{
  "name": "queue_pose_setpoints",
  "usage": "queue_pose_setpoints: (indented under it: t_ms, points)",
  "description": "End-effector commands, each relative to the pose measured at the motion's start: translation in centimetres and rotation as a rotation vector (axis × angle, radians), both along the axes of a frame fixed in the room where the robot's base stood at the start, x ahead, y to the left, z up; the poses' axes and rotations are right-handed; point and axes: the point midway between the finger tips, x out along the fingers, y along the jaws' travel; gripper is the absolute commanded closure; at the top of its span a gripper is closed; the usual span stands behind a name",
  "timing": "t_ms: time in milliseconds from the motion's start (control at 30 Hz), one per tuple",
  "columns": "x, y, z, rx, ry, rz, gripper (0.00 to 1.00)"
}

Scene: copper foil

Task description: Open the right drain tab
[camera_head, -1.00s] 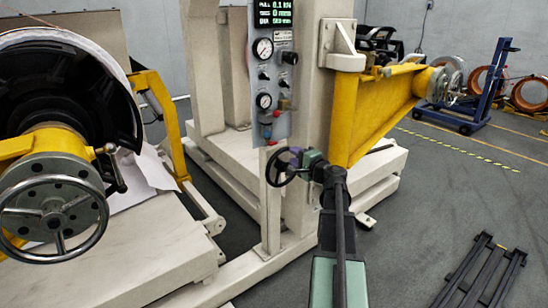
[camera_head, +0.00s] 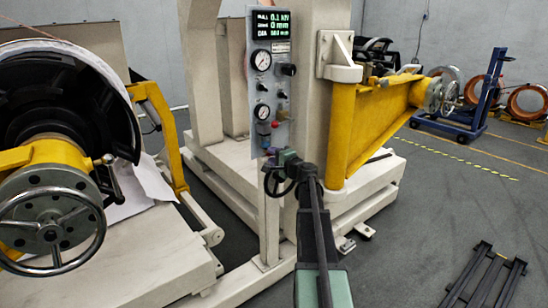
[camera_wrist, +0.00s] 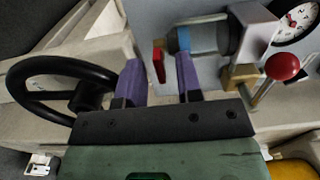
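A red tab (camera_wrist: 159,62) sits at the end of a clear and blue filter bowl (camera_wrist: 207,38) in the wrist view. Only one such tab is plain to see, and I cannot tell whether it is turned open. My gripper (camera_wrist: 158,66) is open, with its two purple fingers on either side of the tab in the picture; I see no contact, and the depth is unclear. In the head view my gripper (camera_head: 283,156) is at the lower edge of the grey control panel (camera_head: 283,105), under the blue filter bowl (camera_head: 264,129).
A black handwheel (camera_wrist: 17,92) is close to the left of my gripper in the wrist view. A red ball knob (camera_wrist: 283,66) and a gauge (camera_wrist: 298,20) lie to the right. A yellow arm (camera_head: 375,120) stands right of the panel.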

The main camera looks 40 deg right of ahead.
Motion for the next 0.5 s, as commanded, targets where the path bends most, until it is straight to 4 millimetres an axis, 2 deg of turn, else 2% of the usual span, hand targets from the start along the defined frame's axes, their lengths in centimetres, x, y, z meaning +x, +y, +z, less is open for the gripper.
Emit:
queue_pose_setpoints:
  t_ms: [33, 200, 500]
  points:
    - [-0.01, 0.0, 0.0, 0.0, 0.0, 0.0, 0.75]
    - [-0.02, 0.0, 0.0, 0.0, 0.0, 0.0, 1.0]
    - [-0.04, 0.01, 0.0, -0.011, 0.0, 0.001, 1.0]
